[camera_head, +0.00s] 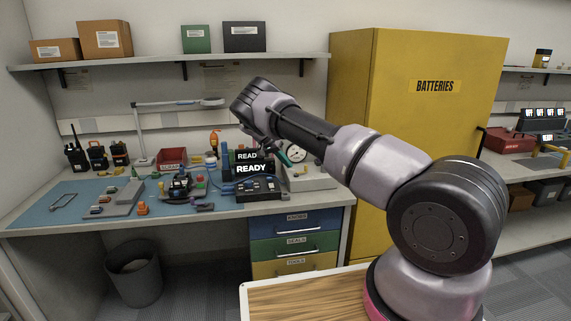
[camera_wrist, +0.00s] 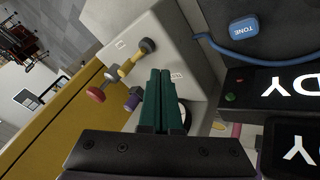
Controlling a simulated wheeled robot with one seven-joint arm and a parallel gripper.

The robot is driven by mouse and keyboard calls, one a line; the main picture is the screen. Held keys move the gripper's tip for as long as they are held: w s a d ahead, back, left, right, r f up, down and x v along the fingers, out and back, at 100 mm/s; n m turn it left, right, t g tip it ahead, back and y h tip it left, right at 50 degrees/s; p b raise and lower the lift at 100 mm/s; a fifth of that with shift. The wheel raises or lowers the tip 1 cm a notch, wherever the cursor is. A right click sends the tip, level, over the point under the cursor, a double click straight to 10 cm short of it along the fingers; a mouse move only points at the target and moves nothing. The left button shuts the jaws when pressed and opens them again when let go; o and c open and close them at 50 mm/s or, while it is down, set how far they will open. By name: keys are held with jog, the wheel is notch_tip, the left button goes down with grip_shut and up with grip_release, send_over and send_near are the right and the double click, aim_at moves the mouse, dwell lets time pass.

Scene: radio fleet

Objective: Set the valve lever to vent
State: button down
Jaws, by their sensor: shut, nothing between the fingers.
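The valve lever appears to be the yellow bar (camera_wrist: 130,65) with a dark round knob (camera_wrist: 147,45) on the pale grey test unit (camera_wrist: 115,20), in the wrist view. Two small white labels lie on the unit near it, too small to read. My gripper (camera_wrist: 160,73) has dark green fingers, shut with nothing between them, just right of and below the lever, apparently apart from it.
A red knob (camera_wrist: 96,94) and a purple fitting (camera_wrist: 133,101) sit beside the lever. A black device with READY screens (camera_head: 252,168) stands left of the unit. The yellow BATTERIES cabinet (camera_head: 440,120) stands to the right.

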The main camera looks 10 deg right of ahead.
jog(key=v, duration=1)
